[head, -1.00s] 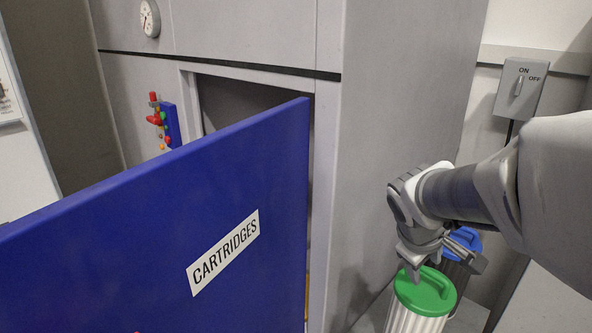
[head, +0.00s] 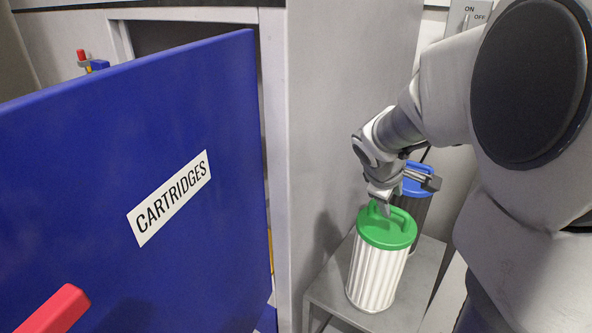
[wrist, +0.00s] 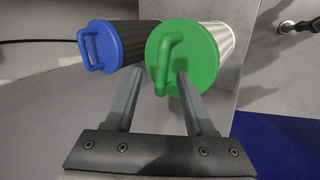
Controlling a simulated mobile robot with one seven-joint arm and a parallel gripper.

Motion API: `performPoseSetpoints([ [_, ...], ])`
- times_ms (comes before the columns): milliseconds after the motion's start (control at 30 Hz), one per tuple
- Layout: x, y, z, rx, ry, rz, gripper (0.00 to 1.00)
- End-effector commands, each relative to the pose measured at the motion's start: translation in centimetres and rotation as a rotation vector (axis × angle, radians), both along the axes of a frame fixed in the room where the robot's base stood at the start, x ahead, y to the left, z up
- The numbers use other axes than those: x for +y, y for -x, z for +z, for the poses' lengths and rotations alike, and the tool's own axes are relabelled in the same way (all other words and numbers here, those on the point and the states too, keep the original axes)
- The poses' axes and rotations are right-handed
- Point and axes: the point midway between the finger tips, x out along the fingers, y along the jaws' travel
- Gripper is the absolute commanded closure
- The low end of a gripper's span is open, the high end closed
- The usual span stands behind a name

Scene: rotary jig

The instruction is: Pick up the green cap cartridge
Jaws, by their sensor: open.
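The green cap cartridge (head: 378,262) has a white ribbed body and a green lid with a raised handle. It stands upright on a small grey stand beside the cabinet. My gripper (head: 385,208) is just above the green lid in the head view. In the wrist view my gripper (wrist: 156,82) is open, its fingers apart on either side of the handle of the green cap (wrist: 180,58). Whether the fingers touch the lid I cannot tell. The handle is partly hidden by the gripper in the head view.
A blue cap cartridge (head: 415,188) with a dark body stands close behind the green one; it also shows in the wrist view (wrist: 104,42). The grey stand (head: 330,287) is small. An open blue door (head: 60,190) labelled CARTRIDGES and the grey cabinet (head: 335,100) are at the left.

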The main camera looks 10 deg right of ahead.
Motion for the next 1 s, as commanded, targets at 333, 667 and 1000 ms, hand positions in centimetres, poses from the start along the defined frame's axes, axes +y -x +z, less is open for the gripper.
performPoseSetpoints([
  [333,-0.8,-0.9,-2.7,0.002,-0.001,0.001,0.45],
  [667,-2.1,-2.0,-4.7,-0.001,-0.001,0.001,0.45],
  [1000,-2.1,-1.9,-4.7,-0.001,0.000,0.001,0.85],
])
